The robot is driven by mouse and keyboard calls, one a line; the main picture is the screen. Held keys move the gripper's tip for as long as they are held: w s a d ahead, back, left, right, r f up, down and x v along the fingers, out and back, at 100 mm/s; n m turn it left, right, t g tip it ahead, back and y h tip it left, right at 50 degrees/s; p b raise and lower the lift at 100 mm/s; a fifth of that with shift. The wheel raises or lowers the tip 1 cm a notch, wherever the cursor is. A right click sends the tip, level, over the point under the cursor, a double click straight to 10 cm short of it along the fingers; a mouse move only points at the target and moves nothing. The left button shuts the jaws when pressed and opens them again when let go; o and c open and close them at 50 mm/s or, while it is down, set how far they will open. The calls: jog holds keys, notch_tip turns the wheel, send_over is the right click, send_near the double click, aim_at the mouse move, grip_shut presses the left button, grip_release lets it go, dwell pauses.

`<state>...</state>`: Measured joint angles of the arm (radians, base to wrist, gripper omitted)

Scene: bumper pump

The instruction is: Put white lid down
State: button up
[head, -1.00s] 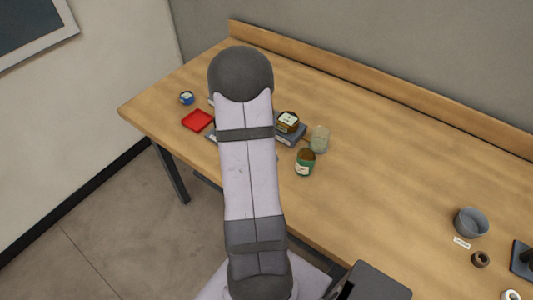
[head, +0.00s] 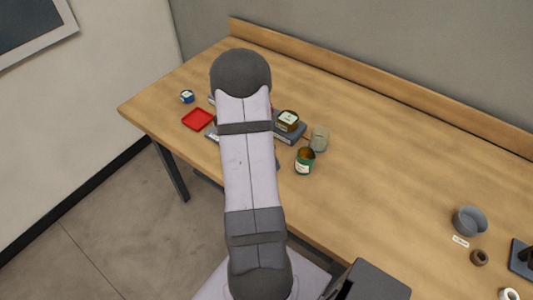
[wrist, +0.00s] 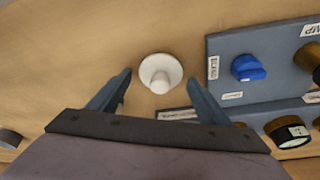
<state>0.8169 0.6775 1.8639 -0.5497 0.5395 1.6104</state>
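The white lid (wrist: 161,72), a round disc with a pale knob, shows in the wrist view against the wooden table and appears to rest on it. My gripper (wrist: 160,78) is open, one finger on each side of the lid, with a visible gap between each finger and the lid. The lid and my gripper do not show in the head view, where my arm blocks that part of the table.
Right of the lid is a grey labelled panel (wrist: 225,85) with a blue knob-like cap (wrist: 248,68). In the head view, a red tray (head: 198,119), green jar (head: 305,162) and glass jar (head: 319,139) stand near my arm. The table's middle is clear.

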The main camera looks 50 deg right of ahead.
jog(key=shift+r, duration=0.15)
jog(key=shift+w+r, duration=0.1)
jog(key=shift+r, duration=0.35)
jog(key=b+v, duration=0.2)
jog(key=v, duration=0.9)
jog(key=shift+a, duration=0.25)
jog(key=w+a+n+t+y, duration=0.1)
jog(key=w+a+n, duration=0.2)
jog(key=a+n, duration=0.9)
jog(key=s+a+f+n+y, duration=0.1)
jog(key=s+a+n, duration=0.3)
jog(key=a, duration=0.6)
jog(key=s+a+f+n+y, duration=0.1)
jog(key=s+a+n, duration=0.3)
jog(key=a, duration=0.7)
jog(key=shift+a+f+n, duration=0.25)
jog(key=shift+f+n, duration=0.45)
jog(key=shift+n, duration=0.5)
jog(key=shift+w, duration=0.1)
